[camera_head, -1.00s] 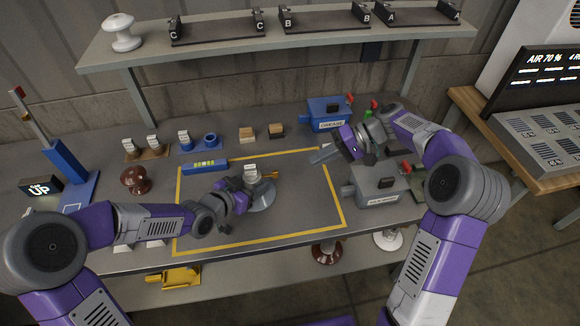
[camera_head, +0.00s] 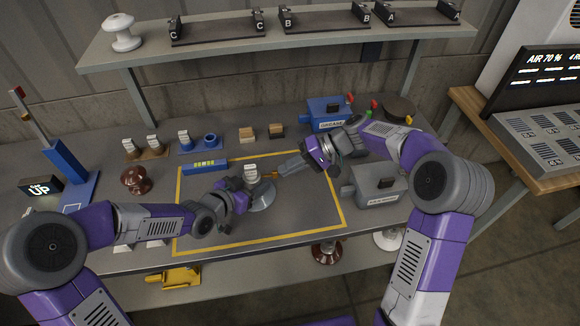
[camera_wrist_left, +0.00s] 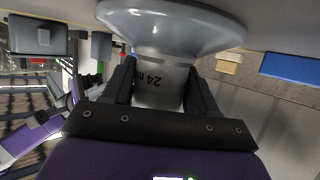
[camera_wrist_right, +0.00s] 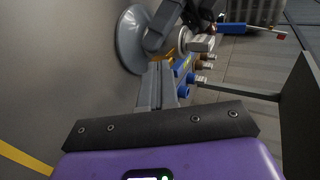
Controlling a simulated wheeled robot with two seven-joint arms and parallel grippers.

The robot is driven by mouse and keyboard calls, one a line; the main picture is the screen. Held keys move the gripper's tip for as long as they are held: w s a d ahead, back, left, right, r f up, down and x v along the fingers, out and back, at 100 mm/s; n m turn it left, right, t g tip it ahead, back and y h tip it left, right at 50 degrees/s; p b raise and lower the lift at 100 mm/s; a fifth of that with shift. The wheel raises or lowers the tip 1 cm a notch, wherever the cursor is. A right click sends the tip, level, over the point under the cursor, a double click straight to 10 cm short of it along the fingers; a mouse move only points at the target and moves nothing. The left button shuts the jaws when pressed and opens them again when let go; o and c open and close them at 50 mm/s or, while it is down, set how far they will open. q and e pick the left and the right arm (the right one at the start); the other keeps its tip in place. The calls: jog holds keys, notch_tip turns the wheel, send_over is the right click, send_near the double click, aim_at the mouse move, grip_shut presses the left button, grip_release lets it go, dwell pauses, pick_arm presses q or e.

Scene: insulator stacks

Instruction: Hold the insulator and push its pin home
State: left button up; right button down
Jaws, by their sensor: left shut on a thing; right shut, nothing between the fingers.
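The grey insulator (camera_head: 263,199), with a wide disc and a narrower cap, is inside the yellow outline on the bench. My left gripper (camera_head: 242,187) is shut on its cap; the left wrist view shows the fingers (camera_wrist_left: 160,88) on both sides of the marked cap (camera_wrist_left: 160,75). A small orange-brass pin (camera_head: 270,175) sticks out on the cap's right side. My right gripper (camera_head: 286,171) is shut and empty, its tips close to the pin's outer end. In the right wrist view the insulator disc (camera_wrist_right: 130,40) is ahead of the tips; contact with the pin cannot be told.
A blue grease box (camera_head: 328,115) stands at the back right and a grey box (camera_head: 378,188) right of the outline. A brown insulator (camera_head: 135,180) stands at left. Small blocks line the back. The front of the outlined area is clear.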

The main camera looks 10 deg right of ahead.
pick_arm(q)
jog(key=shift+d+r, duration=0.1)
jog(key=shift+r, duration=0.05)
pick_arm(e)
jog(key=shift+a, duration=1.1)
jog(key=shift+s, duration=0.1)
jog(key=shift+d, duration=0.35)
jog(key=d, duration=0.3)
jog(key=shift+d, duration=0.1)
jog(key=v, duration=1)
jog(key=shift+d, duration=0.2)
pick_arm(q)
jog(key=o, duration=1.2)
jog(key=shift+o, duration=0.2)
